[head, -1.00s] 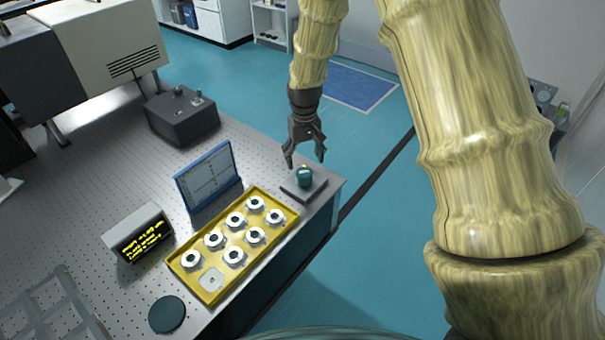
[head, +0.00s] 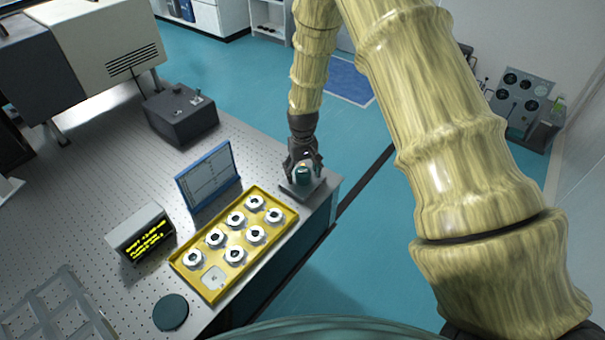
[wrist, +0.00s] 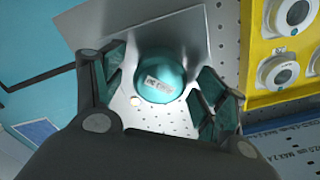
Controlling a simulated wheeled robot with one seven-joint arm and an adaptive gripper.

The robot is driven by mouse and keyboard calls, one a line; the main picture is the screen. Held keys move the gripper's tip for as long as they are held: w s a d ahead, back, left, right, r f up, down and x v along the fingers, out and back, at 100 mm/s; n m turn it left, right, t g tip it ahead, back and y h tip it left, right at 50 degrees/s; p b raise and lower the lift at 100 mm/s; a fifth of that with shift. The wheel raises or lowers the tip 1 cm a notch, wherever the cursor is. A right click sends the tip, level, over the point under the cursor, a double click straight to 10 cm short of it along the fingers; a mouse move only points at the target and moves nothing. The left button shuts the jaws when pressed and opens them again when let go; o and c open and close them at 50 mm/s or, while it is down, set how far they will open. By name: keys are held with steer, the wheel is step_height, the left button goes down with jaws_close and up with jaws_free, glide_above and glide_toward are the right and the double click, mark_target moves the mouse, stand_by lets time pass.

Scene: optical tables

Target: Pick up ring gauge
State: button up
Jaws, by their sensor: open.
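The ring gauge appears to be the teal round piece (head: 303,173) with a small pale label, too small to read surely. It sits on a grey square plate (head: 291,191) at the table's right corner. In the wrist view the teal piece (wrist: 160,72) lies between the two fingers, with gaps on both sides. My gripper (head: 303,161) is open and points down over it. It also shows in the wrist view (wrist: 163,92). The fingers partly hide the piece in the head view.
A yellow tray (head: 212,291) with several white ringed pieces stands close by on the left. A dark teal disc (head: 170,312) lies at the front. The table edge is just right of the plate.

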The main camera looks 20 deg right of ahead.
steer(key=shift+f, duration=0.15)
steer(key=c, duration=1.4)
steer(key=shift+o, duration=0.2)
